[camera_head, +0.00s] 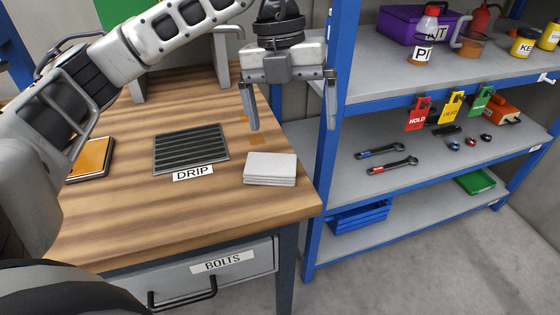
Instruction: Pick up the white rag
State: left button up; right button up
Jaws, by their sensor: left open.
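The white rag (270,168) lies folded in a flat stack on the wooden workbench (215,205), near its right front corner. My left gripper (291,122) hangs above and behind the rag, pointing down. Its two fingers are spread wide with nothing between them, and it does not appear to touch the rag. My right gripper is not in view.
A dark drip grate (191,148) labelled DRIP lies left of the rag. A blue-framed shelf (330,150) stands close to the bench's right edge, holding wrenches (392,167), hanging tags and containers.

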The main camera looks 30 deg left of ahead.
pick_arm(q)
jog(key=w+a+r+n+y, duration=0.1)
jog(key=a+r+n+y, duration=0.1)
jog(key=a, duration=0.3)
send_over(271, 163)
jog(key=shift+t, duration=0.4)
jog(key=f, duration=0.9)
jog(key=shift+a+f, duration=0.25)
jog(key=shift+d+f+p, duration=0.2)
jog(key=shift+f+p, duration=0.25)
jog(key=shift+f, duration=2.45)
jog(key=c, duration=0.7)
